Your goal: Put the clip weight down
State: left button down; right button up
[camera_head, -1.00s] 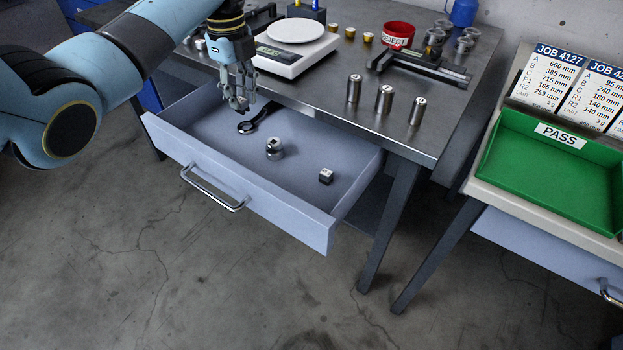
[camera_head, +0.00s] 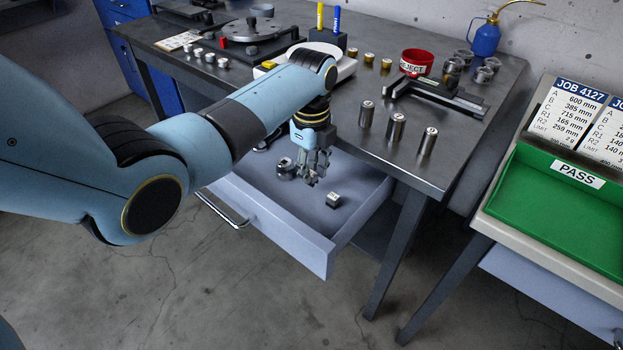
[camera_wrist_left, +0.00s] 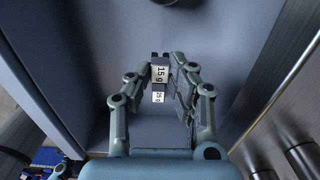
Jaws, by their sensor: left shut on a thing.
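My left gripper (camera_head: 312,180) hangs over the right part of the open drawer (camera_head: 262,224), fingers pointing down. In the left wrist view its fingertips (camera_wrist_left: 161,70) are shut on a small clip weight (camera_wrist_left: 159,74) with a white "15 g" label and dark prongs. In the head view the fingers mostly hide this weight. A second clip weight (camera_head: 333,199), labelled "25 g" in the wrist view (camera_wrist_left: 158,97), lies on the drawer floor close to the fingertips. The held weight appears above the floor; whether it touches anything, I cannot tell. My right gripper is not in view.
A round metal piece (camera_head: 285,170) sits in the drawer left of my fingers. Metal cylinders (camera_head: 396,128) stand on the workbench near its edge. A green PASS tray (camera_head: 558,220) is at the right. Drawer floor is free around the lying weight.

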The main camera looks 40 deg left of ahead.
aim_at(311, 173)
pick_arm(q)
notch_tip(311, 173, down, 2)
jog(key=shift+f, duration=0.25)
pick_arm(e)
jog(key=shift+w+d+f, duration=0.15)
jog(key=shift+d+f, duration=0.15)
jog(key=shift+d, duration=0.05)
pick_arm(q)
jog(key=shift+f, duration=0.1)
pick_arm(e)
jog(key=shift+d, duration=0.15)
pick_arm(q)
jog(key=c, duration=1.2)
grip_release()
notch_tip(311, 173, up, 12)
jog(key=p, duration=0.1)
jog(key=shift+p, duration=0.4)
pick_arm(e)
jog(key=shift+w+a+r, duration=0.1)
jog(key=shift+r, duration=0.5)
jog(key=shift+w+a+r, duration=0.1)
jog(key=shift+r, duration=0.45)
